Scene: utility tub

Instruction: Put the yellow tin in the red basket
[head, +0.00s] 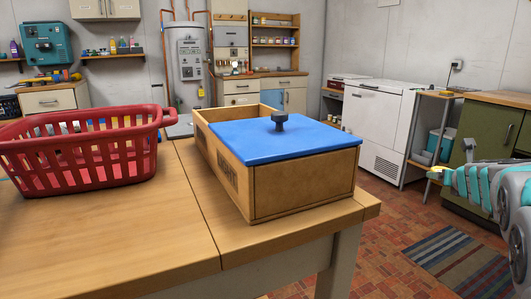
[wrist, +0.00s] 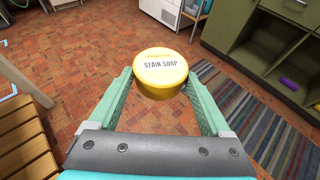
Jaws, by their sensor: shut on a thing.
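The yellow tin (wrist: 160,75) is round, with a white label reading "STAIN SOAP", and sits between the fingers of my gripper (wrist: 160,88) in the wrist view. My gripper is shut on it, above the tiled floor. In the head view my gripper (head: 437,174) is at the right edge, to the right of the table, with a bit of yellow at its tip. The red basket (head: 85,165) stands on the table at the left. It has slotted walls, and some things inside show only partly through the slots.
A wooden box (head: 305,183) with a blue lid (head: 283,136) and dark knob stands on the table, right of the basket. The table top (head: 110,245) is clear in front. A green cabinet (head: 490,148) is behind my arm. A striped rug (head: 460,262) lies on the floor.

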